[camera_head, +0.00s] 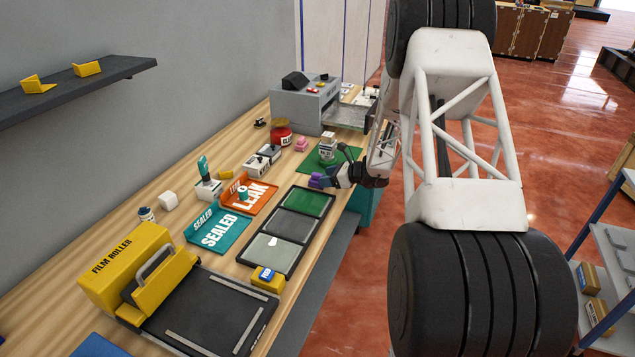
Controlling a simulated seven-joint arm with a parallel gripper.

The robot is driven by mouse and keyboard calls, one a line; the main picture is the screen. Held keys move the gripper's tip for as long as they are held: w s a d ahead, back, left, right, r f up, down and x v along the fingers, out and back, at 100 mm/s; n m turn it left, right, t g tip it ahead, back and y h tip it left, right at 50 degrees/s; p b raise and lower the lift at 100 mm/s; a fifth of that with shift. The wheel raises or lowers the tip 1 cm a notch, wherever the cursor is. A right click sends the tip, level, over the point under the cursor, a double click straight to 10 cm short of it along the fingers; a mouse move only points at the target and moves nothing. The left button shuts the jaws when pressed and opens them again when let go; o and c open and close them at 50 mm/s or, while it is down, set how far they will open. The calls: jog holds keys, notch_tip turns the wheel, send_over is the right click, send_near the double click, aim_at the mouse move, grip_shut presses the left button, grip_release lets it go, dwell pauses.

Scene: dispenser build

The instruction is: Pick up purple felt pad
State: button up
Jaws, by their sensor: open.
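The purple felt pad (315,181) is a small purple block near the front edge of the workbench, just beyond the green panel of a three-panel tray. My gripper (328,175) is dark and reaches in from the right, low over the bench. Its fingertips are right at the pad, and its jaws are open. The fingers hide part of the pad's right side. I cannot tell whether they touch it or stand on both sides of it.
A green mat (313,161) with a small dispenser bottle (327,148) lies just behind my gripper. The three-panel tray (263,231) is in front. A teal SEALED tray (216,243) and orange LEAK tray (258,206) lie left. A grey machine (297,108) stands at the back.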

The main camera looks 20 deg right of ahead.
aim_at(316, 178)
dwell(0.3)
jog(key=shift+x, duration=2.6)
jog(key=shift+c, duration=0.2)
jog(key=shift+d, duration=0.1)
jog(key=c, duration=0.6)
jog(key=shift+c, duration=0.2)
